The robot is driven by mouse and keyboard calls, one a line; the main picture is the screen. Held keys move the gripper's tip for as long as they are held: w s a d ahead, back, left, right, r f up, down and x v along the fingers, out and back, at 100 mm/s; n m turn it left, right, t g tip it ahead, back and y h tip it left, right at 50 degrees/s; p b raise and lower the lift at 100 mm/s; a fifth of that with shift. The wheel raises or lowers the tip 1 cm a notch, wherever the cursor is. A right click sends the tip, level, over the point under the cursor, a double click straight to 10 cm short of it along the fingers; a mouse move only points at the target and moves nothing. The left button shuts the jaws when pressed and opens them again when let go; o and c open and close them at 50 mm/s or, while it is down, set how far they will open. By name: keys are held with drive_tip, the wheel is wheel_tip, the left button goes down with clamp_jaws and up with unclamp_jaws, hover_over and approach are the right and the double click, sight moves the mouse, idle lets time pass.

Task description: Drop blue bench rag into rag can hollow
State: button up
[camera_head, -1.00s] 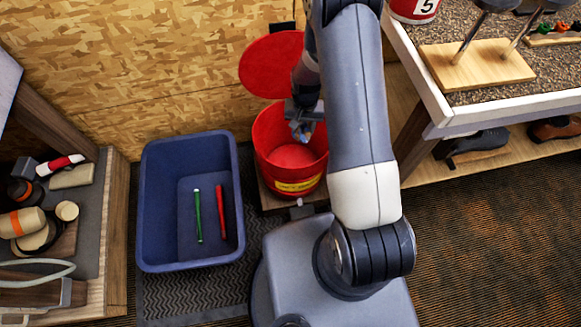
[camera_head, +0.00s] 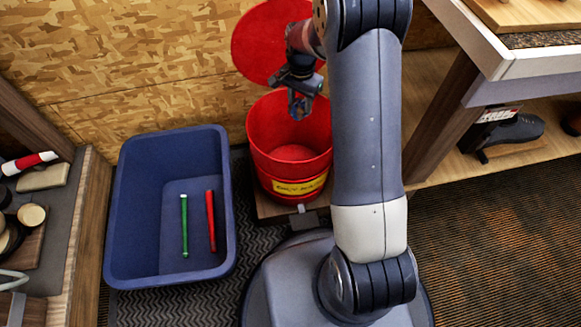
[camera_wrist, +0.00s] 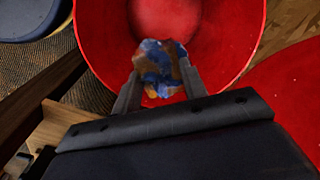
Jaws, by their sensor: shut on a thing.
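The blue bench rag (camera_wrist: 160,68) is a crumpled blue cloth with brownish patches, pinched between the fingers of my gripper (camera_wrist: 160,88) in the wrist view. In the head view my gripper (camera_head: 300,104) is over the open mouth of the red rag can (camera_head: 262,158), and the rag is mostly hidden there. The can has a yellow label, and its round red lid (camera_head: 262,40) stands open behind it. In the wrist view the can's hollow (camera_wrist: 215,50) looks empty around the rag.
A blue bin (camera_head: 122,215) holding a green grip (camera_head: 184,225) and a red grip (camera_head: 210,220) stands left of the can. A workbench (camera_head: 500,65) with a shoe shelf is on the right. A wooden bench (camera_head: 85,235) is at the left edge.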

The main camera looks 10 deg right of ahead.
drive_tip(key=shift+f+b, duration=2.45)
drive_tip(key=shift+f, duration=0.55)
drive_tip(key=o, duration=1)
drive_tip(key=shift+o, duration=0.2)
drive_tip(key=shift+r, duration=0.1)
wheel_tip(320, 180, up, 11)
drive_tip(key=p, duration=0.4)
drive_tip(key=shift+f, duration=0.2)
